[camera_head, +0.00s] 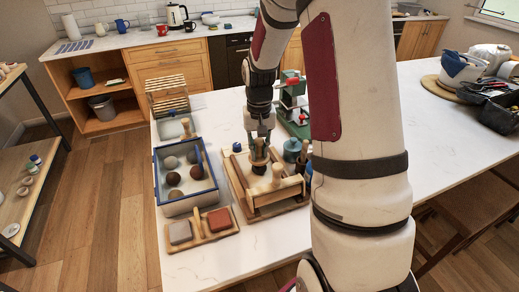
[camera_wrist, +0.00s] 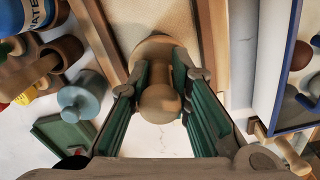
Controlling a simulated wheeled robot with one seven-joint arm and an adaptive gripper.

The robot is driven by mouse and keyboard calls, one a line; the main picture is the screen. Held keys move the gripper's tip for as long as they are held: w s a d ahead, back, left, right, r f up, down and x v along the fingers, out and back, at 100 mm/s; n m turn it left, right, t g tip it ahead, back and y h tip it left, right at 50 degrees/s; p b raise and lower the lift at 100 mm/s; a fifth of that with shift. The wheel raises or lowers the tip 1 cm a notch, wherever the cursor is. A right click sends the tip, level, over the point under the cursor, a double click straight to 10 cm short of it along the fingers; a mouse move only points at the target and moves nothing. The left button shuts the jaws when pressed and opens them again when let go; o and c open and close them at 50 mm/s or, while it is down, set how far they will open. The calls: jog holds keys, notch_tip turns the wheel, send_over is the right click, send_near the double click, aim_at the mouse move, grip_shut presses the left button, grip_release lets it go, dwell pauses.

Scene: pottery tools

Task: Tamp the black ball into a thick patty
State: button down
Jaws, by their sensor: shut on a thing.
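A pale wooden tamper (camera_wrist: 160,103) with a round knob and wider base is between the fingers of my gripper (camera_wrist: 162,82) in the wrist view. The green-padded fingers are shut on its neck from both sides. In the head view my gripper (camera_head: 260,143) points down over the wooden frame tray (camera_head: 234,182), and the tamper is largely hidden by the fingers. I cannot make out a black ball under the tamper; its base hides what lies below. A dark brown ball (camera_head: 174,179) lies in the blue-rimmed bin (camera_head: 185,207).
The bin, left of the tray, also holds a brown ball (camera_head: 196,172) and grey ones. A small board with a grey and a red block (camera_head: 219,219) is in front. A teal jar (camera_head: 292,150) and green press (camera_head: 296,118) stand at the right and behind.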

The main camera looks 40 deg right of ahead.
aim_at(259, 140)
jog(key=shift+f+b, duration=0.3)
jog(key=shift+f, duration=0.8)
dwell(0.4)
jog(key=shift+r, duration=0.1)
jog(key=shift+r+p, duration=0.4)
jog(key=shift+r, duration=0.45)
jog(key=shift+r+p, duration=0.9)
jog(key=shift+r, duration=1.65)
